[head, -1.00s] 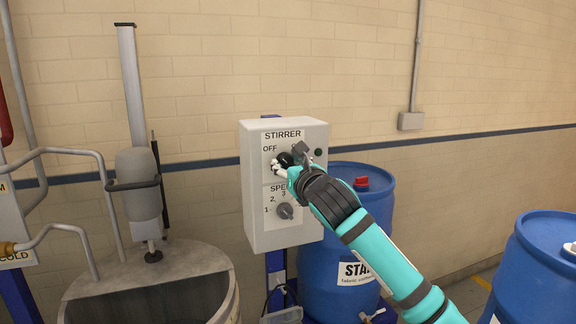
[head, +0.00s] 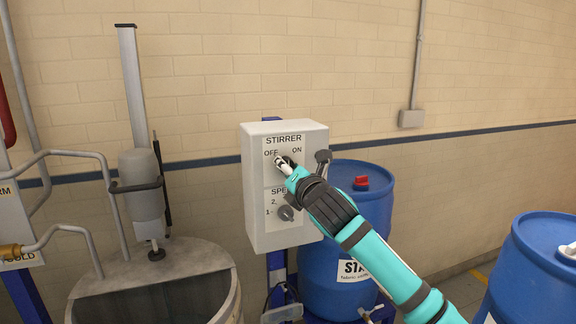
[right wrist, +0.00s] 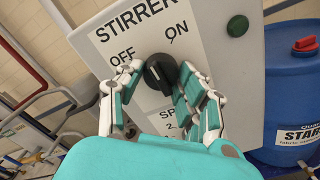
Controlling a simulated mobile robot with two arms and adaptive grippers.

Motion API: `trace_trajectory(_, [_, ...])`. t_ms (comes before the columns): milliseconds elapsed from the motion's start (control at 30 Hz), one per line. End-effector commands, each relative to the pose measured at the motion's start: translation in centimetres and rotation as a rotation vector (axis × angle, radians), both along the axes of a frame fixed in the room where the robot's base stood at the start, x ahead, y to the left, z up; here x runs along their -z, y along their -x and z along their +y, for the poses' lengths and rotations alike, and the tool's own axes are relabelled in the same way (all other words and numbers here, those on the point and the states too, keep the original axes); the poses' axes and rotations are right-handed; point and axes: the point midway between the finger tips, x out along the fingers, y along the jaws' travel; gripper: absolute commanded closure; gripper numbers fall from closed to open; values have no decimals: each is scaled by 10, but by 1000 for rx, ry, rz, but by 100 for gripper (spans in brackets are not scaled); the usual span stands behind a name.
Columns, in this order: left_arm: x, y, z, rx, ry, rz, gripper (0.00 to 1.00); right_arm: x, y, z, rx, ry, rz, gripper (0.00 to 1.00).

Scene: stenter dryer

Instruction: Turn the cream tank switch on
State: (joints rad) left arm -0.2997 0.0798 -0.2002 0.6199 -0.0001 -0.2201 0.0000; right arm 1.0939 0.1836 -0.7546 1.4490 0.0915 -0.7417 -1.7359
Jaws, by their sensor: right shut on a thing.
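The switch is a black knob (right wrist: 160,73) under the word STIRRER on a pale grey control box (head: 258,215). OFF is printed to its upper left and ON to its upper right. My right gripper (head: 281,161) reaches it from the lower right. In the right wrist view my right gripper (right wrist: 160,92) has its fingers on both sides of the knob and is shut on it. The fingers hide most of the knob in the head view. I cannot tell exactly which way its pointer faces. My left gripper is not in view.
A speed knob (head: 286,213) sits lower on the box, close under my gripper. A round green button (right wrist: 238,26) is at the box's right. A grey tank (head: 178,265) with pipes stands left; blue drums (head: 325,255) (head: 548,250) stand right.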

Motion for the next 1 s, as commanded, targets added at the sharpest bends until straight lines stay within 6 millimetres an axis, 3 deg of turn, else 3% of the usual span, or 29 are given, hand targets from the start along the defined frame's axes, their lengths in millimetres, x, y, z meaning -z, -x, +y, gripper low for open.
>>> trace_trajectory(600, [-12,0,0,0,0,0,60,0,0,1,2,-536,198,95])
trace_trajectory(1000, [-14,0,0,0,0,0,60,0,0,1,3,-747,276,95])
